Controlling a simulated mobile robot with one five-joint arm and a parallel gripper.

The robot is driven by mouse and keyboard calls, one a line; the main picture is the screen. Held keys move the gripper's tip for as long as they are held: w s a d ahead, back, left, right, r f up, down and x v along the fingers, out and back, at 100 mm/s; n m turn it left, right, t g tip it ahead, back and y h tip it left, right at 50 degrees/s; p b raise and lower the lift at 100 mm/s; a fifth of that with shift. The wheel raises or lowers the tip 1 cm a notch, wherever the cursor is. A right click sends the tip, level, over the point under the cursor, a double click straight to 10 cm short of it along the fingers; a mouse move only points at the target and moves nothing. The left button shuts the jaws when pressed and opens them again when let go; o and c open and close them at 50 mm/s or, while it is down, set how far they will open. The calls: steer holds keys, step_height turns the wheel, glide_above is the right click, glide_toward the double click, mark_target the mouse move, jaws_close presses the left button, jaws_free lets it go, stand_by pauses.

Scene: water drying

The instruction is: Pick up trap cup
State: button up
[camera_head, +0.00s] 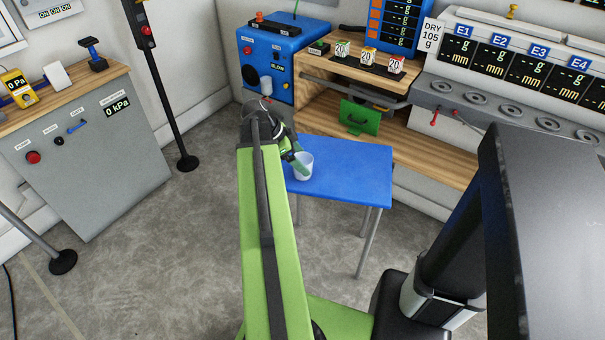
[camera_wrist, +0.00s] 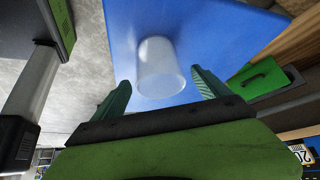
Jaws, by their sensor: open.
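The trap cup (camera_head: 303,168) is a translucent whitish cup standing on the small blue table (camera_head: 345,178) in the head view. In the wrist view the cup (camera_wrist: 158,68) is ahead of my gripper, roughly between the lines of its two fingers. My gripper (camera_wrist: 162,92) is open, with a green ribbed finger on each side and the cup's near rim about level with the fingertips. In the head view my gripper (camera_head: 299,162) is at the cup, and one finger overlaps it. I cannot tell whether either finger touches the cup.
A blue machine (camera_head: 268,62) marked BLOW is at the back. A grey cabinet (camera_head: 95,165) and a black stand (camera_head: 187,163) are on the left. The blue table's right side is bare.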

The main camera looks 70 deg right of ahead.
steer(key=c, duration=1.4)
steer(key=shift+r, duration=0.1)
steer(key=shift+c, duration=0.2)
steer(key=shift+r, duration=0.1)
